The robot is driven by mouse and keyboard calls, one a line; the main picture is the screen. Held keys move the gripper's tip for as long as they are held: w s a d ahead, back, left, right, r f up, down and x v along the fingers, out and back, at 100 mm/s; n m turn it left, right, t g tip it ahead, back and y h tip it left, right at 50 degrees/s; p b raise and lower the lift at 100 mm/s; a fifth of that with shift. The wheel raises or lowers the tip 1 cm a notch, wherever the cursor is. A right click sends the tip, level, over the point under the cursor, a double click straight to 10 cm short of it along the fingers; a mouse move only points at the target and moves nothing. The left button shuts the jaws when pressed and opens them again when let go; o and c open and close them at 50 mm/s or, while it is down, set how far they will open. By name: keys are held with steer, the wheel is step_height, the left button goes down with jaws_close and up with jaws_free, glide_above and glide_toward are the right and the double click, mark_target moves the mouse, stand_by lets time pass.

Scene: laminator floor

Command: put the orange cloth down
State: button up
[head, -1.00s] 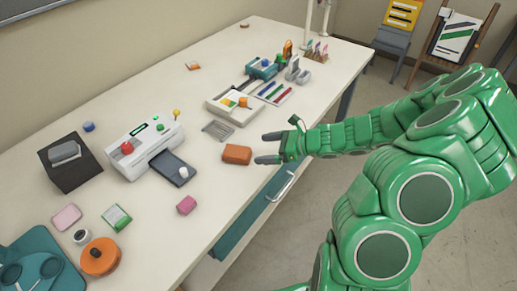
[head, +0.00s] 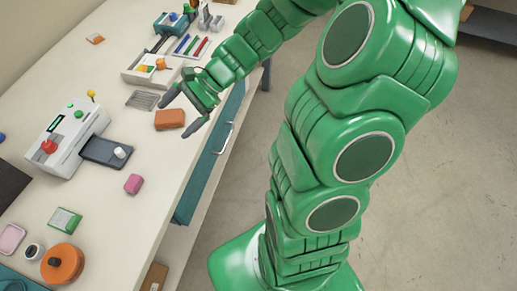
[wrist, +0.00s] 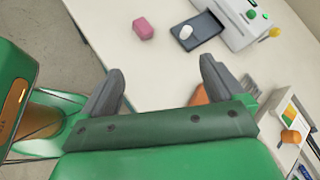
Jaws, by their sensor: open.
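The orange cloth (head: 170,119) is a small folded block lying flat on the white table, near its front edge. My gripper (head: 178,114) is open, with its grey fingers apart and nothing held between them. In the head view the fingers are beside and over the cloth; I cannot tell whether they touch it. In the wrist view the cloth (wrist: 200,97) is mostly hidden behind the right finger and the gripper body.
A white machine with a red knob (head: 49,146) and a dark tray (head: 107,151) stand left of the cloth. A pink block (head: 133,184) lies nearer. A slotted grey rack (head: 142,99) and a white tray (head: 137,76) are behind. Bare table lies between them.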

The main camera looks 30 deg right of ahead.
steer(key=s+d+r+n+h, duration=0.3)
steer(key=s+n, duration=0.1)
steer(key=s, duration=0.4)
steer(key=s+d+r+n+g+h, duration=0.1)
steer(key=s+d+r+n+h, duration=0.2)
steer(key=s, duration=0.5)
steer(key=s+d+r+n+g+h, duration=0.1)
steer(key=s+d+r+n+h, duration=0.2)
steer(key=s+n+h, duration=0.2)
steer(key=s+n, duration=0.1)
steer(key=s, duration=0.2)
steer(key=shift+s+d, duration=0.15)
steer(key=shift+d, duration=0.25)
